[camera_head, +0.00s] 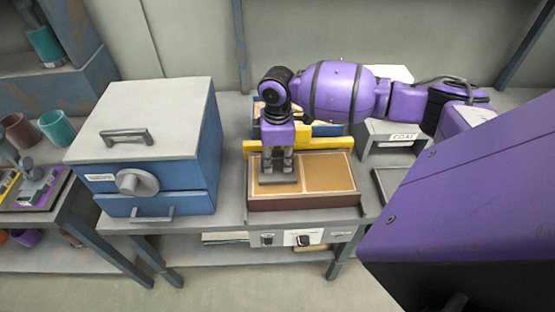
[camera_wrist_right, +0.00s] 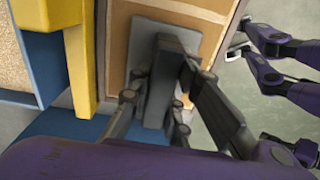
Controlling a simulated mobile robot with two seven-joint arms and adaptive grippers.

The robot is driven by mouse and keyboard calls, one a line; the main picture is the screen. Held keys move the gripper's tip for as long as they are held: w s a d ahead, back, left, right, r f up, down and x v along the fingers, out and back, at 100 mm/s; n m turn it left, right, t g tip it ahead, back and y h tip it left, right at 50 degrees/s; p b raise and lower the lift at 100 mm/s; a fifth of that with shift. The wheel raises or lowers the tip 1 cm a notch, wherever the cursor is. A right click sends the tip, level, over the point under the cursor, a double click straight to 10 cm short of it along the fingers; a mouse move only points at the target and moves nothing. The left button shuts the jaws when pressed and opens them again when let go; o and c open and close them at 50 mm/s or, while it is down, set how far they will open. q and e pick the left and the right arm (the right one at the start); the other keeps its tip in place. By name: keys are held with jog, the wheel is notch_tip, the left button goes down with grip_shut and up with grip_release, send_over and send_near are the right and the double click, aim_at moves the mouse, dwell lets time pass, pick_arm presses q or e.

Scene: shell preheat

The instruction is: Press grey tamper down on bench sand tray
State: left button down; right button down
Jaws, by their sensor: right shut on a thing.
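The sand tray (camera_head: 305,202) is a brown-walled box on the bench with tan sand in two sections. My right gripper (camera_head: 277,168) points down over its left section and is shut on the grey tamper (camera_head: 279,179). The tamper's flat plate is at the sand in the head view; whether it presses in cannot be told. In the right wrist view the grey tamper (camera_wrist_right: 157,85) stands between the fingers of my gripper (camera_wrist_right: 155,105), with the tan sand (camera_wrist_right: 118,50) around its plate. My left gripper does not show.
A blue furnace-like box (camera_head: 150,150) with a grey top and handles stands left of the tray. A yellow bar (camera_head: 325,143) and a blue bin lie behind the tray. A grey stand labelled COAL (camera_head: 402,137) is at the right.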

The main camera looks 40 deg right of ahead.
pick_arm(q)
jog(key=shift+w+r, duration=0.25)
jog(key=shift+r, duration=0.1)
pick_arm(e)
jog(key=shift+f, duration=0.1)
dwell(1.3)
